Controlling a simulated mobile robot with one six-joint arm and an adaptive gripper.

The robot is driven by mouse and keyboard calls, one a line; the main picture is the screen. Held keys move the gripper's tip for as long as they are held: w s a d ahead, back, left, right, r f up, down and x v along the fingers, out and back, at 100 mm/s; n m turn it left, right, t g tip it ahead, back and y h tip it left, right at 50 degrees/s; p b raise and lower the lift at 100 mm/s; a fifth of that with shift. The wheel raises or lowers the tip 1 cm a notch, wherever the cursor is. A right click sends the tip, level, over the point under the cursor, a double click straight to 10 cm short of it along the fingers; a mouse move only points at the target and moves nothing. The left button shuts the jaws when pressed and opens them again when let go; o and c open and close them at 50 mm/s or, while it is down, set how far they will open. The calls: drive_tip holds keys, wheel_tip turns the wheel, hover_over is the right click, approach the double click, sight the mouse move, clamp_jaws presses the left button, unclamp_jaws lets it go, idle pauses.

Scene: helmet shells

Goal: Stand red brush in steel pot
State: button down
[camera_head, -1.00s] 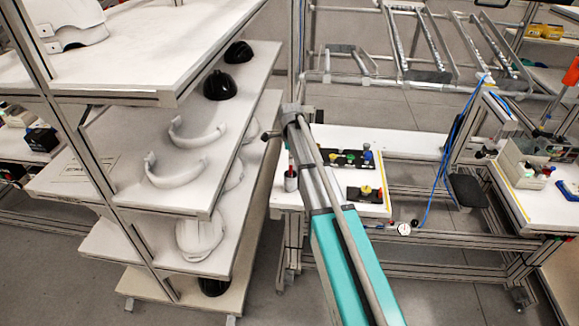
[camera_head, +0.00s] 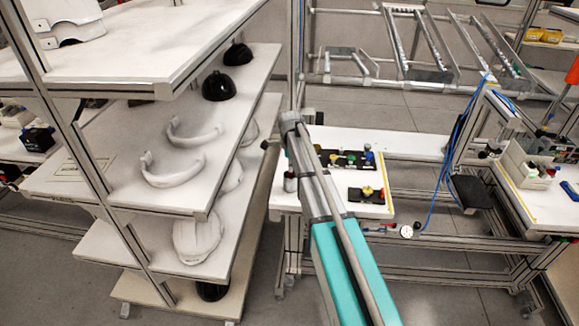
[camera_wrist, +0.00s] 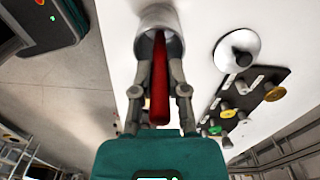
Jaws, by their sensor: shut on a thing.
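The red brush (camera_wrist: 159,90) is between the two fingers of my gripper (camera_wrist: 160,68) in the wrist view, and the gripper is shut on it. The far end of the brush overlaps the mouth of the steel pot (camera_wrist: 176,46); I cannot tell how deep it reaches or whether it touches the pot's bottom. The brush lies in line with the pot's opening. In the head view the pot (camera_head: 290,184) stands near the left end of the white bench, partly hidden by my arm. The brush and my gripper are not clear there.
A black panel with coloured knobs (camera_wrist: 245,98) and a white disc with a dark centre (camera_wrist: 238,51) lie beside the pot in the wrist view. A second knob panel (camera_head: 367,195) is on the bench (camera_head: 340,206). Shelves with helmet shells (camera_head: 197,235) stand left.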

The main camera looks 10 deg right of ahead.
drive_tip(key=c, duration=0.6)
unclamp_jaws()
drive_tip(key=shift+f, duration=0.1)
drive_tip(key=shift+c, duration=0.2)
wheel_tip(320, 180, up, 12)
drive_tip(key=p, duration=1.2)
drive_tip(key=s+n, duration=1.9)
drive_tip(key=s, duration=1)
drive_tip(key=shift+a+n, duration=0.15)
drive_tip(key=shift+n, duration=0.25)
